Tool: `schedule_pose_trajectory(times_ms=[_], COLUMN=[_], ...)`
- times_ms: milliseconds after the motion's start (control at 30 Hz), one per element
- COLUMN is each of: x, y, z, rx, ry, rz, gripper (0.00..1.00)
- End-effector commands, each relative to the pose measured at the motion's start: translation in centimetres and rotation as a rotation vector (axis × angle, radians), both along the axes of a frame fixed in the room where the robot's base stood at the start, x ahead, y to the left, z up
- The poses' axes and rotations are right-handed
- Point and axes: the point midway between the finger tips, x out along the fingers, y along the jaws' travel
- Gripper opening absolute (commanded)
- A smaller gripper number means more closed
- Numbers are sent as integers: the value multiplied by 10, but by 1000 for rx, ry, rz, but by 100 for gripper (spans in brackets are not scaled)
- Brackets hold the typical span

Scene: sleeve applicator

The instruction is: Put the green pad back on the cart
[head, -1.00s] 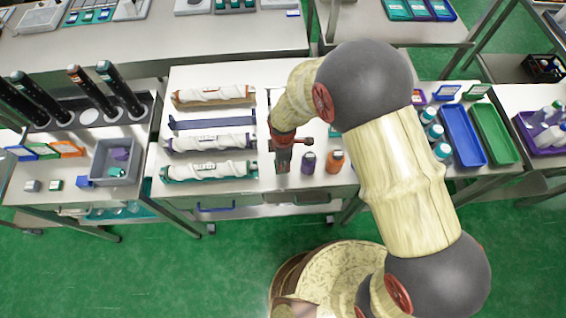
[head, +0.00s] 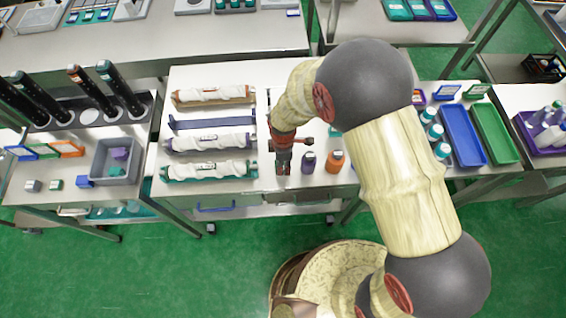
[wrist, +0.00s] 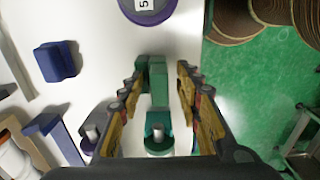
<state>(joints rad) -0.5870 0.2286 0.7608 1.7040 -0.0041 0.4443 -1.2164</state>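A small green block (wrist: 158,78), which I take to be the green pad, stands on the white table top (head: 240,80) in the wrist view. My gripper (wrist: 160,74) has its fingers spread on either side of it. A gap shows between the block and the right finger; the left fingertip is very close, and I cannot tell whether it touches. In the head view my gripper (head: 284,168) is over the table's front part and hides the block. I cannot tell for sure which of the wheeled stands is the cart; one at the left (head: 25,196) carries small blocks and a grey bin.
A purple bottle (head: 308,161) and an orange bottle (head: 335,161) stand just right of my gripper. White-sleeved rollers (head: 210,170) lie to its left. A blue block (wrist: 56,61) stands nearby in the wrist view.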

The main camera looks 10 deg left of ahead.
Motion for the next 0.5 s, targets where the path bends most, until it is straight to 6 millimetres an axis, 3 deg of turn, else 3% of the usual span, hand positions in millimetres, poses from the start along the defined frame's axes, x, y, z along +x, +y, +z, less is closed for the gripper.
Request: schedule_pose_trajectory(times_ms=[167,500], x=[1,1], y=[1,1], z=[24,93], rx=[3,3], ry=[-3,-3], rz=[0,0], gripper=[34,34])
